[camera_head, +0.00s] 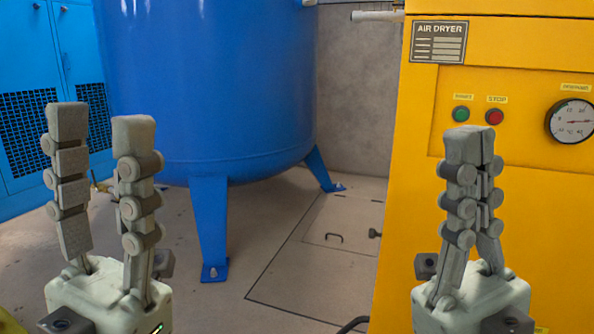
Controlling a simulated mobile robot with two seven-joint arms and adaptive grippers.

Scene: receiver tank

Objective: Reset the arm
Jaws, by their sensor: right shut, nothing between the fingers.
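My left gripper (100,140) points up at the lower left, in front of the blue tank and blue cabinet. Its two grey fingers stand apart with nothing between them. My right gripper (472,145) points up at the lower right, in front of the yellow air dryer (412,200). Its fingers are together and hold nothing. The fingertips of the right gripper show just below the green button (461,114) and the red stop button (494,117); I cannot tell how near they are.
The big blue tank (215,80) stands on blue legs in the middle. A blue cabinet (35,70) with mesh panels is at the left. A floor hatch (340,225) lies between tank and dryer. A round gauge (572,121) is on the dryer. A grey wall (355,100) stands behind.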

